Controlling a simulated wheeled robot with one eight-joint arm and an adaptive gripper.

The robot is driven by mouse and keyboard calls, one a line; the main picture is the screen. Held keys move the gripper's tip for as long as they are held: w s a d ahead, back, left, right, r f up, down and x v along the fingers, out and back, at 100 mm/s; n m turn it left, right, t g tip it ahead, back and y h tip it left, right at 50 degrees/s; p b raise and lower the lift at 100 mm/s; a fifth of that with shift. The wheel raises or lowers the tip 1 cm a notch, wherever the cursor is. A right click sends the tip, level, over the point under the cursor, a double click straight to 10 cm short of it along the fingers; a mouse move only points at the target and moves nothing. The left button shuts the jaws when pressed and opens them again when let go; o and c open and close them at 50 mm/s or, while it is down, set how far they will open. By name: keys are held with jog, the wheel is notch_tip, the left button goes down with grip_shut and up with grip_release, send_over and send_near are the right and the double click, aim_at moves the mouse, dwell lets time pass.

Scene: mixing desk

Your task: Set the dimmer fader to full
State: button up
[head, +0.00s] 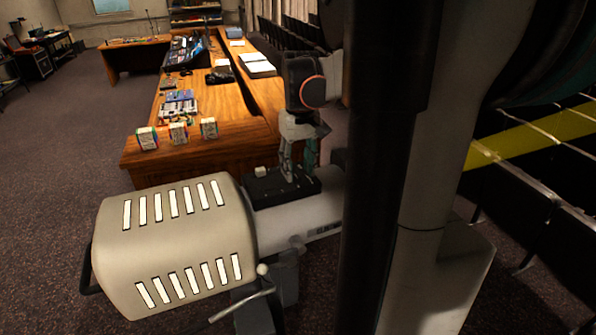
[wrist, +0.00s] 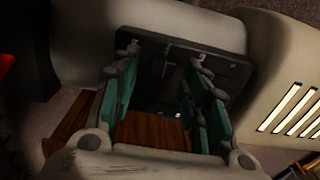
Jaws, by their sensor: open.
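A small white knob (head: 260,172) stands on the panel's left part. My gripper (head: 298,176) points down over the panel's right part, to the right of the knob. In the wrist view the teal-padded fingers of my gripper (wrist: 165,62) are spread apart, with the black panel (wrist: 228,72) beyond them. Nothing shows between the pads. I cannot tell whether the fingertips touch the panel. The knob is not clear in the wrist view.
A wooden desk (head: 230,152) stands behind the lamp, with three small boxes (head: 178,133) near its front edge. A mixing console (head: 185,52) and papers (head: 257,65) lie farther back. Carpet (head: 75,130) is clear at the left. Dark seats rise at the right.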

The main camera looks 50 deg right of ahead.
aim_at(298, 175)
notch_tip(298, 175, up, 10)
dwell(0.4)
dwell(0.4)
